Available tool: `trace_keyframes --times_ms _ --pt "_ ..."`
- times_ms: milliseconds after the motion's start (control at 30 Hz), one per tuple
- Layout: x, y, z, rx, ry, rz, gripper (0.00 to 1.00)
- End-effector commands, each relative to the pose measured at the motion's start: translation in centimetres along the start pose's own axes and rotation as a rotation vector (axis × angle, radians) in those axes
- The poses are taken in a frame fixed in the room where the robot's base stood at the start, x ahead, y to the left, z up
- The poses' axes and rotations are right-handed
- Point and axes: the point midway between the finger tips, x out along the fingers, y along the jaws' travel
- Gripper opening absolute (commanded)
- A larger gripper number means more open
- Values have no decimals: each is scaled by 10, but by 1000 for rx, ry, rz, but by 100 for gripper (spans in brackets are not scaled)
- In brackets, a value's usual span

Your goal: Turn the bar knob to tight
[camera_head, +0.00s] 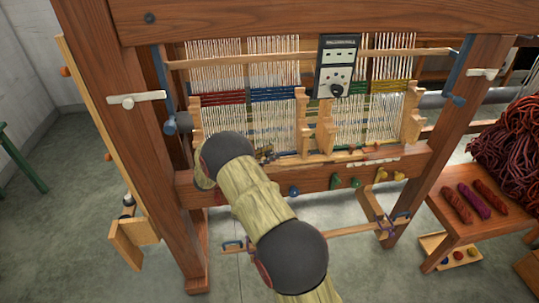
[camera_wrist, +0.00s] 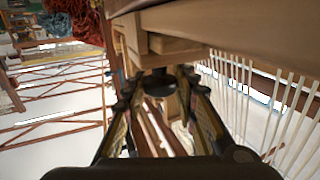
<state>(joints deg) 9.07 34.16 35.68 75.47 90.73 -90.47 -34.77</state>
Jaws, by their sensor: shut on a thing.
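In the wrist view a dark round knob (camera_wrist: 159,83) sticks out below a wooden block. My gripper (camera_wrist: 158,92) has its two fingers on either side of this knob and is shut on it. In the head view only a small part of my gripper (camera_head: 266,154) shows, beside the front of the loom, past my arm. The knob it holds is hidden there by my arm. No tight mark and no knob pointer can be made out in either view.
The loom's wooden frame (camera_head: 480,125) and its warp threads (camera_head: 280,125) stand close around my gripper. A dark panel (camera_head: 337,65) with a black knob hangs among the threads. Coloured knobs line the front beam (camera_head: 315,181). A bench (camera_head: 455,228) with skeins stands at right.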

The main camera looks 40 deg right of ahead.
Motion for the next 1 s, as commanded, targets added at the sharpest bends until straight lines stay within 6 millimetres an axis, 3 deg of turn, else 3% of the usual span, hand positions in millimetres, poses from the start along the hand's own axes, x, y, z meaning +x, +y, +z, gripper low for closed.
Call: trace_keyframes --times_ms 233,267,567,867,1000 --pt "0 -1 -2 4 1 -1 3" --pt "0 -1 -2 4 1 -2 29" --pt "0 -1 -1 2 1 -1 46" --pt "-1 0 -1 2 1 -2 46" --pt "-12 -1 0 2 0 -4 46"
